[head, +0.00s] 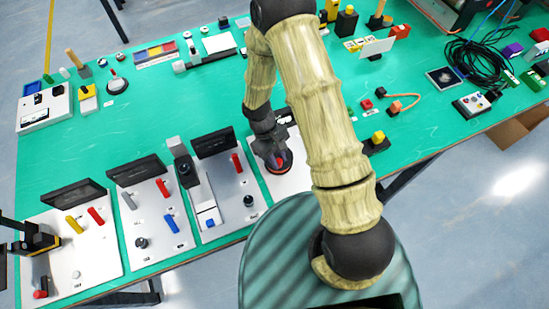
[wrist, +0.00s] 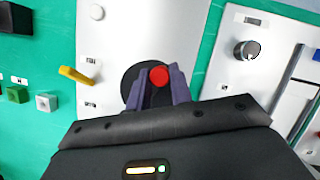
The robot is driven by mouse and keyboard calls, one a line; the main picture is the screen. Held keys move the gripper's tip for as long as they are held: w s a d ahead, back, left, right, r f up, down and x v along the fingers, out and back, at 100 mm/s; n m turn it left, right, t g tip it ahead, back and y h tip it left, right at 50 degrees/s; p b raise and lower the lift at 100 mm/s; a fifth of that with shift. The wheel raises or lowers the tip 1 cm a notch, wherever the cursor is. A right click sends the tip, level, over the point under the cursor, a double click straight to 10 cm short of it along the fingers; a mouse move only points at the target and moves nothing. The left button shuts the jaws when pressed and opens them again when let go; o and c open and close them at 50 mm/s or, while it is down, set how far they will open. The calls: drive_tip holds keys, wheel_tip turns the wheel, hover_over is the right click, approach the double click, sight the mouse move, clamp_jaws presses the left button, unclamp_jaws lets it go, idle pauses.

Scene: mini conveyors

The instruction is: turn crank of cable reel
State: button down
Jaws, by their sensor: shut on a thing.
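My gripper (head: 274,156) reaches down over a white panel (head: 290,183) near the middle of the green table. In the wrist view, the two purple-grey fingers of my gripper (wrist: 158,90) are shut on a round red crank knob (wrist: 159,76), one finger on each side. The knob stands on a dark round disc (wrist: 130,78), which looks like the cable reel and is partly hidden behind the fingers. In the head view, my gripper covers most of the disc, and a red edge (head: 286,166) shows beneath it.
A yellow lever (wrist: 76,75) is left of the disc in the wrist view. A panel with a dark knob (wrist: 246,50) and a slider is to the right. In the head view, several switch panels (head: 232,212) line the table's near edge. A black cable coil (head: 475,62) lies far right.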

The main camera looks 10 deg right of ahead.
sight(288, 154)
drive_tip(key=n, duration=0.1)
drive_tip(key=d+n+t+b, duration=0.1)
drive_tip(key=shift+n+h, duration=0.4)
drive_tip(key=n+b, duration=0.1)
drive_tip(key=d+n+t+b, duration=0.1)
drive_tip(key=n, duration=0.1)
drive_tip(key=shift+w+f+n+h+b, duration=0.1)
drive_tip(key=shift+n+h+b, duration=0.2)
drive_tip(key=shift+h+b, duration=0.1)
drive_tip(key=n+b, duration=0.1)
drive_tip(key=n+t+b, duration=0.1)
drive_tip(key=d+n+b, duration=0.1)
drive_tip(key=n, duration=0.1)
drive_tip(key=shift+w+t, duration=0.3)
drive_tip(key=shift+t, duration=0.1)
drive_tip(key=shift+w+d+n+b, duration=0.15)
drive_tip(key=shift+d+n+b, duration=0.05)
drive_tip(key=shift+n+b, duration=0.45)
drive_tip(key=shift+t, duration=0.3)
drive_tip(key=c, duration=1.3)
unclamp_jaws()
drive_tip(key=shift+o, duration=0.2)
